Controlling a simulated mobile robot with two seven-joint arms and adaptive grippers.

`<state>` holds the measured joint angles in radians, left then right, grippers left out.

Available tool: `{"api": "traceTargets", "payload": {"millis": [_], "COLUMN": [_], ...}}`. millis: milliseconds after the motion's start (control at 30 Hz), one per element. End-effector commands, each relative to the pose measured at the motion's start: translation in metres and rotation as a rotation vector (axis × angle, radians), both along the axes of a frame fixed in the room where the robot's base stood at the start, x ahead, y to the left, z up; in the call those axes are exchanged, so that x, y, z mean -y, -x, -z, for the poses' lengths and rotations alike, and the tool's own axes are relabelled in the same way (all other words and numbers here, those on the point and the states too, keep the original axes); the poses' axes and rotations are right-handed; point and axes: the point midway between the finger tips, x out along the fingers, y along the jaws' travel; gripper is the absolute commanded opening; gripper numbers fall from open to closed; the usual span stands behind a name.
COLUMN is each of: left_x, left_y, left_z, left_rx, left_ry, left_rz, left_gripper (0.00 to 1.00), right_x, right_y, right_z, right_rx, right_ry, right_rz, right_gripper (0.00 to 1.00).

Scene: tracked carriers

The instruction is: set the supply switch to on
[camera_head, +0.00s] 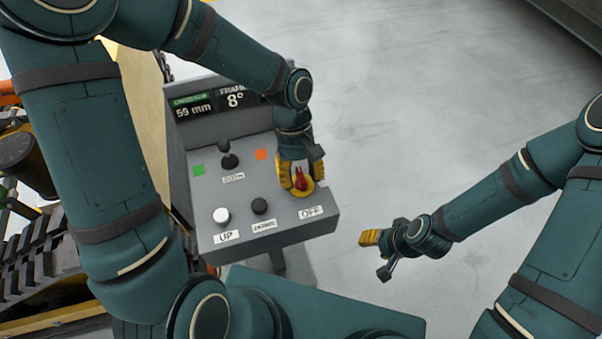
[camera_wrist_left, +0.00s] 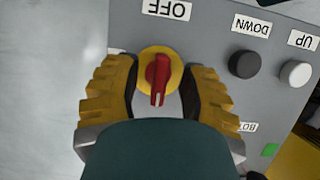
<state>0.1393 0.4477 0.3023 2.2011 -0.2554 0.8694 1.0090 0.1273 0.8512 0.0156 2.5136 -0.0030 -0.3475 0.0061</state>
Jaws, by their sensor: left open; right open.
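The supply switch (camera_head: 300,183) is a red rotary handle on a yellow round plate, on the grey control panel above the "OFF" label (camera_head: 311,212). It also shows in the left wrist view (camera_wrist_left: 158,78), where its red handle stands in line with the panel's up-down direction. My left gripper (camera_head: 297,177) is open, with its yellow fingers on either side of the switch; in the left wrist view gaps show between the fingers and the red handle. My right gripper (camera_head: 377,248) hangs over the floor to the right of the panel, away from the switch.
The grey panel (camera_head: 205,210) also holds a white button (camera_head: 221,216) marked "UP", a black button (camera_head: 260,206), a black knob (camera_head: 230,161), and green and orange patches. Displays read 59 mm and 8°. Dark machinery stands at left. The floor at right is clear.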

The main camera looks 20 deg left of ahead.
Motion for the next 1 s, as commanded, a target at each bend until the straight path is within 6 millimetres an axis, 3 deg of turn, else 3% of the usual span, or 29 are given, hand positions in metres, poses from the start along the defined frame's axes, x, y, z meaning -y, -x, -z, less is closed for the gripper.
{"api": "traceTargets", "payload": {"millis": [100,200,233,667,1000], "left_x": [0.0,0.0,0.0,0.0,0.001], "left_y": [0.0,0.0,0.0,0.0,0.0], "left_z": [0.0,0.0,0.0,0.0,-0.001], "left_rx": [0.0,0.0,0.0,-0.001,-0.002], "left_ry": [0.0,0.0,0.0,0.0,-0.001], "left_rz": [0.0,0.0,0.0,0.039,0.266], "left_gripper": [0.41,0.06,0.0,0.0,0.0], "right_x": [0.0,0.0,0.0,0.0,0.001], "right_y": [0.0,0.0,0.0,-0.001,-0.003], "right_z": [0.0,0.0,0.0,-0.002,-0.012], "right_rx": [0.0,0.0,0.0,0.002,0.008], "right_ry": [0.0,0.0,0.0,0.0,0.002], "right_rz": [0.0,0.0,0.0,0.002,0.006], "right_gripper": [0.47,0.47,0.47,0.47,0.47]}}
